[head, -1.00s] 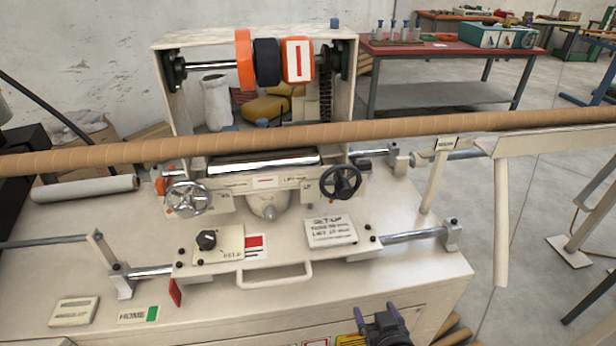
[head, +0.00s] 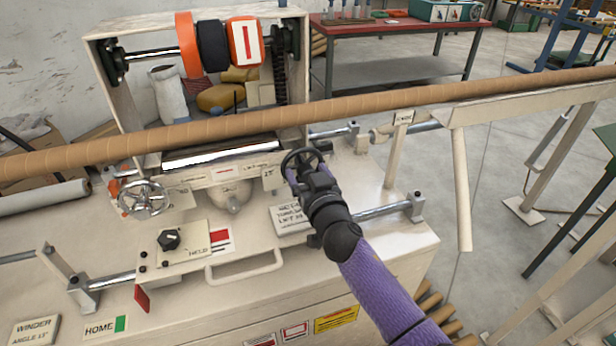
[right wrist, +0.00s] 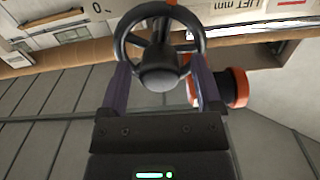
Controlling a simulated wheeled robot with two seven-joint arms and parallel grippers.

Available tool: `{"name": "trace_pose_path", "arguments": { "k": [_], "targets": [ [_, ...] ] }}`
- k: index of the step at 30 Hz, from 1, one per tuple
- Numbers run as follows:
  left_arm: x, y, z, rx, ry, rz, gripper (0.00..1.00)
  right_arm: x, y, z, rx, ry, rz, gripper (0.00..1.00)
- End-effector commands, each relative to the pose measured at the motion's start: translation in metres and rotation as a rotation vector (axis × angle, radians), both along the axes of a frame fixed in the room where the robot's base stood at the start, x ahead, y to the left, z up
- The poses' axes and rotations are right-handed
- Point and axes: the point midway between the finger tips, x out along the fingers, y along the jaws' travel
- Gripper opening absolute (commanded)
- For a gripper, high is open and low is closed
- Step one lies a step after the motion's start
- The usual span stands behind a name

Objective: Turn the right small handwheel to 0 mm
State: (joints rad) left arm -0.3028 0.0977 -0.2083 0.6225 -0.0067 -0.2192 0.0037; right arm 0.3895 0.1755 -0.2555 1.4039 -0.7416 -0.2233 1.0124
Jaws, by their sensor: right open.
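The right small handwheel (head: 301,160) is black with spokes and sits on the front of the winder carriage, partly hidden by my right gripper in the head view. My right gripper (head: 297,174) is right in front of it, open. In the right wrist view, its two purple fingers (right wrist: 163,90) stand on either side of the wheel's dark hub (right wrist: 160,68), at the lower part of the rim (right wrist: 122,40). Contact with the wheel cannot be told. A label reading "LIFT mm" (right wrist: 250,8) shows beside the wheel; no reading is legible. My left gripper is not in view.
A silver handwheel (head: 145,199) is at the left of the carriage. A long brown tube (head: 240,124) crosses above the wheels. A "SETUP" plate (head: 289,219), a pale handle (head: 244,268) and a metal rod (head: 385,209) lie below. An orange-rimmed dark part (right wrist: 237,88) is close beside the right finger.

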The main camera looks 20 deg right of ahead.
Motion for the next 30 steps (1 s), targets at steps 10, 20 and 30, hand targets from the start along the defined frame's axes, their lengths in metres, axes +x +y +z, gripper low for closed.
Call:
{"name": "trace_pose_path", "arguments": {
  "k": [10,20,30],
  "targets": [
    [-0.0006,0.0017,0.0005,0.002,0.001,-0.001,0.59,-0.0004,0.0002,0.0001,0.000,0.000,0.000,0.45],
    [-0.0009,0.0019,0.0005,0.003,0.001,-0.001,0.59,-0.0005,0.0002,-0.0001,-0.001,0.001,0.000,0.00],
    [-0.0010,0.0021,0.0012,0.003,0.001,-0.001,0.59,-0.0006,0.0008,-0.0002,-0.098,-0.002,0.001,0.00]
  ]
}}
